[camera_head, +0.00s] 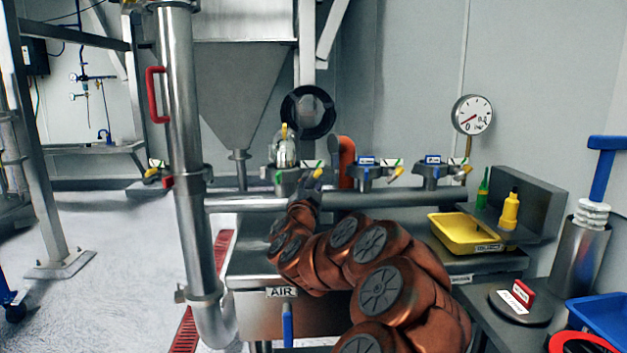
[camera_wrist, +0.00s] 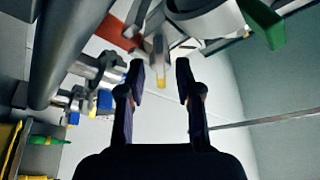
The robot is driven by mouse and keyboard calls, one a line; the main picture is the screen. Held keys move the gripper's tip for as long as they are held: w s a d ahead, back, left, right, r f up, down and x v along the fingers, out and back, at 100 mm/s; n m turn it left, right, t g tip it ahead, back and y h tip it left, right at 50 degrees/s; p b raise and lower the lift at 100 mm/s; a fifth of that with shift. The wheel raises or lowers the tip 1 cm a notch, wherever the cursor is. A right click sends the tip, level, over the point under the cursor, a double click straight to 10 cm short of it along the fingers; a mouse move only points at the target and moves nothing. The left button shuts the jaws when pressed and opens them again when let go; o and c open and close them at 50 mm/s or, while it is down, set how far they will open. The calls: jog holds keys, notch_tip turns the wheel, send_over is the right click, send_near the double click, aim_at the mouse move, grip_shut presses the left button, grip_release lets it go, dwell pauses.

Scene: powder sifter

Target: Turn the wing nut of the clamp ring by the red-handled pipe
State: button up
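The vertical steel pipe (camera_head: 181,90) with a red handle (camera_head: 153,95) stands at the left in the head view. Its clamp ring (camera_head: 192,178) sits at a joint below the handle, and a yellow-tipped wing nut (camera_head: 152,174) shows left of it. My gripper (camera_head: 308,193) is farther right, at another clamp (camera_head: 288,180) with a yellow-tipped wing nut (camera_head: 318,173). In the wrist view my gripper (camera_wrist: 159,70) is open, its two dark fingers apart. A yellow-tipped part (camera_wrist: 159,72) shows between the fingertips; contact cannot be told.
A horizontal pipe (camera_head: 235,202) runs behind my arm. More clamps with blue labels (camera_head: 366,176) stand to the right. A red-orange upright part (camera_head: 347,160) is close to my gripper. The floor at left is largely clear.

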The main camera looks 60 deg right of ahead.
jog(key=v, duration=0.9)
jog(key=shift+s+a, duration=0.1)
dwell(0.4)
dwell(0.4)
